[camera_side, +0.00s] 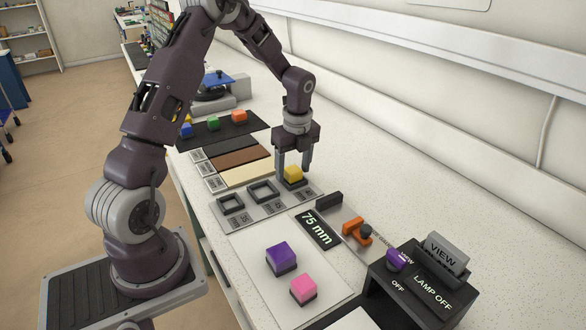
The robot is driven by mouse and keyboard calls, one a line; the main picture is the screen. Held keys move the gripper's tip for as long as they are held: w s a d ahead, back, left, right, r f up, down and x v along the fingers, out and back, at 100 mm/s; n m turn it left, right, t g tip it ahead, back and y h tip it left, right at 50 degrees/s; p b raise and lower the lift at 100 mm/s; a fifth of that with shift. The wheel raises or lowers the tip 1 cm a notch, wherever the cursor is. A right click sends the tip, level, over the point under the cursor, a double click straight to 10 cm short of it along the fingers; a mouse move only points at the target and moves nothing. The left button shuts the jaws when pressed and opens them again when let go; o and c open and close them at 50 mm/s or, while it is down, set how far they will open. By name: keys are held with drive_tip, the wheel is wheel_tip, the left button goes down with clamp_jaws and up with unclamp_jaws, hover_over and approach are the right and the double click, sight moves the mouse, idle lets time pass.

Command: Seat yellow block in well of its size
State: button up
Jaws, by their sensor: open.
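The yellow block (293,173) is at the rightmost well (297,184) of the grey well plate (250,213). It appears to sit in or on that well, upright; I cannot tell how deep it is. My gripper (293,167) is open, with its fingers on either side of the yellow block. Two other wells, a left one (231,204) and a middle one (263,191), are empty. The labels beside the wells are too small to read.
A purple block (281,257) and a pink block (303,289) stand on a white sheet in front. A "75 mm" display (318,229), an orange clamp-like part (356,231) and a dark "VIEW" box (425,285) are at right.

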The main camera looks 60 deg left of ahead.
sight(295, 171)
drive_tip(key=r, duration=0.6)
drive_tip(key=shift+d+r, duration=0.3)
drive_tip(key=shift+d, duration=0.1)
drive_tip(key=shift+r, duration=0.1)
drive_tip(key=s+d+r+n+t, duration=0.3)
drive_tip(key=s+d+r+n, duration=0.6)
drive_tip(key=s+d+r, duration=0.3)
drive_tip(key=s+d+r+n+t+h, duration=0.1)
drive_tip(key=s+d+n+t, duration=0.1)
drive_tip(key=s+d+n, duration=0.6)
drive_tip(key=s+n, duration=0.1)
drive_tip(key=s, duration=0.2)
drive_tip(key=shift+s+r+t, duration=0.2)
drive_tip(key=shift+r+t, duration=0.1)
